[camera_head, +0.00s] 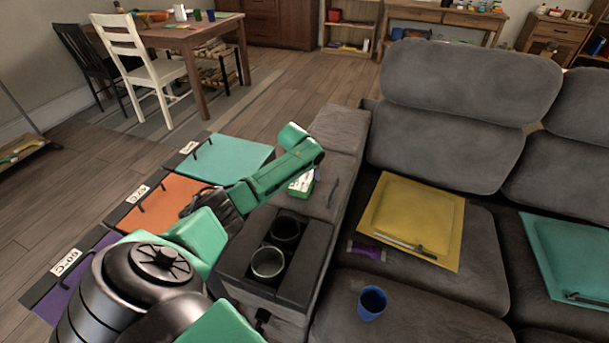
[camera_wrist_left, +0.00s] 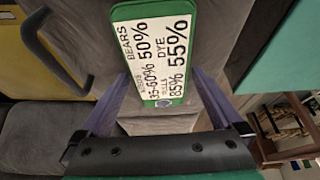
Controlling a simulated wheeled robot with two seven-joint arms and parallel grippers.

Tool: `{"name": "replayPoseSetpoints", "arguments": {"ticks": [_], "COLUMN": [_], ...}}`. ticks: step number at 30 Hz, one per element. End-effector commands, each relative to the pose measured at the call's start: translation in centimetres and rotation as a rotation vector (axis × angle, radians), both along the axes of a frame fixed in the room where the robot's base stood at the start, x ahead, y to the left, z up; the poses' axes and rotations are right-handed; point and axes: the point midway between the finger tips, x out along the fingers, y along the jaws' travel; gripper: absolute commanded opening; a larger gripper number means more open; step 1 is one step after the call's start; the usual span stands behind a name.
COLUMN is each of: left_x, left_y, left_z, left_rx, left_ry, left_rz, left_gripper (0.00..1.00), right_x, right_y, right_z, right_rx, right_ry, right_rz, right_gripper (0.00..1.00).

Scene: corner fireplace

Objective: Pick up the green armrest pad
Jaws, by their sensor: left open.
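The green armrest pad (camera_head: 303,184) lies on the grey armrest of the sofa, partly hidden by my left arm in the head view. In the left wrist view the pad (camera_wrist_left: 158,45) has a green border and a white face with black printed text. My left gripper (camera_wrist_left: 159,76) is open above the armrest, with one purple finger on each side of the pad's lower part. I cannot tell whether the fingers touch it. In the head view my left arm reaches over the armrest and hides the fingers. My right gripper is not in view.
A dark handle (camera_wrist_left: 55,55) stands on the armrest beside the pad. A cup holder console (camera_head: 235,255) is in front. A yellow panel (camera_head: 440,195), a purple item (camera_head: 367,250) and a blue cup (camera_head: 372,303) are on the sofa seats. Teal (camera_head: 225,155) and orange (camera_head: 165,203) panels lie left.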

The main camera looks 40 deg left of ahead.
Motion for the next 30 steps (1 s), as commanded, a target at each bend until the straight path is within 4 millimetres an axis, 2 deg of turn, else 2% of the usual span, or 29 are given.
{"name": "replayPoseSetpoints", "arguments": {"ticks": [2, 8, 9, 14, 23, 26, 30], "left_x": [0.3, 0.4, 0.4, 0.4, 0.4, 0.5, 0.5], "left_y": [0.1, 0.2, 0.2, 0.1, 0.1, 0.1, 0.2], "left_z": [-1.2, -1.3, -1.3, -1.3, -0.9, 0.0, 3.0], "left_rx": [-0.001, 0.001, 0.001, 0.000, 0.000, 0.000, 0.001], "left_ry": [0.001, 0.000, 0.000, 0.000, 0.000, -0.002, -0.005], "left_rz": [0.001, -0.002, -0.002, -0.001, -0.001, -0.001, -0.001], "left_gripper": [1.00, 1.00, 0.96, 0.35, 0.33, 0.33, 0.33], "right_x": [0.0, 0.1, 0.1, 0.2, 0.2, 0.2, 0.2], "right_y": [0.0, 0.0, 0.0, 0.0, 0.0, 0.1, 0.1], "right_z": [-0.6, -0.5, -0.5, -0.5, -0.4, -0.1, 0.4], "right_rx": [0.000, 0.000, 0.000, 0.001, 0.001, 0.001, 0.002], "right_ry": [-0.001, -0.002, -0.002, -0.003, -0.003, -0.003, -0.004], "right_rz": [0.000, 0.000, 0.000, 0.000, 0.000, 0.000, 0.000], "right_gripper": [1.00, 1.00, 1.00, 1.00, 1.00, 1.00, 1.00]}}
